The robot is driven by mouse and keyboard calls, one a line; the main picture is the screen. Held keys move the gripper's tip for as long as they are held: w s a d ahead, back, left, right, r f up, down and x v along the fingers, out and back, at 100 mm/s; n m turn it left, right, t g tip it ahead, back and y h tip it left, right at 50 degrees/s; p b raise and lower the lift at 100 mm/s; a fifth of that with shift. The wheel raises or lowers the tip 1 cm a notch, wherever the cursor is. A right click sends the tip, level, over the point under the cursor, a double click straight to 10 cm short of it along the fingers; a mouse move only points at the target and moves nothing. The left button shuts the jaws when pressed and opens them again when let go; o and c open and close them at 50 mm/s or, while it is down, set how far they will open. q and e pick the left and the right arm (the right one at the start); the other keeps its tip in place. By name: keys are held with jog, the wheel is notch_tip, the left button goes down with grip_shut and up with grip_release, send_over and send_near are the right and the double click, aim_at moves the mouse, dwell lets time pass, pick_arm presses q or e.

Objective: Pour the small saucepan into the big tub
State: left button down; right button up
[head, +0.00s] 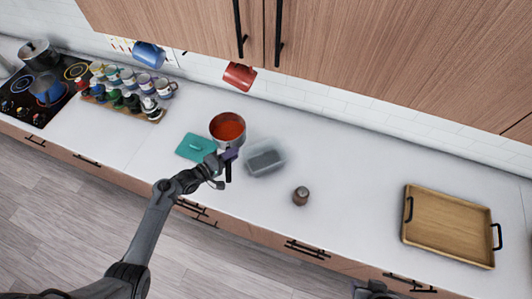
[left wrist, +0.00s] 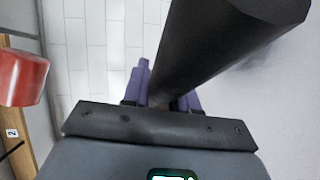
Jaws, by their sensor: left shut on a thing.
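The small saucepan (head: 228,128) stands upright on the white counter, with red-orange contents or interior showing. My left gripper (head: 229,155), with purple fingers, is shut on its black handle, which points toward the counter's front edge. In the left wrist view the thick black handle (left wrist: 215,45) passes between the purple fingers (left wrist: 160,95) and hides part of them. The big tub (head: 266,158), a clear plastic box, sits just right of the saucepan and gripper. Only a dark bit of my right arm shows at the bottom edge; its fingers cannot be made out.
A teal lid or board (head: 196,148) lies left of the saucepan. A small brown shaker (head: 300,196) stands right of the tub. A wooden tray (head: 448,228) lies far right. A hanging red mug (head: 239,76) is behind; it seems to show in the left wrist view (left wrist: 20,78).

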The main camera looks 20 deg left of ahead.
pick_arm(q)
jog(key=shift+r, duration=0.1)
jog(key=d+f+m+g+y+b, duration=0.1)
jog(key=d+f+m+y+b, duration=0.2)
jog(key=d+m, duration=0.2)
jog(key=shift+d+y, duration=0.4)
jog(key=shift+d, duration=0.15)
dwell(0.5)
jog(key=shift+s+d+m+y, duration=0.1)
jog(key=shift+m+y, duration=0.2)
dwell(0.7)
jog(key=shift+d+b, duration=0.1)
jog(key=shift+b, duration=0.25)
dwell(0.3)
jog(key=shift+f+m+y+b, duration=0.3)
jog(key=shift+m+b, duration=0.1)
jog(key=shift+b, duration=0.05)
dwell(0.5)
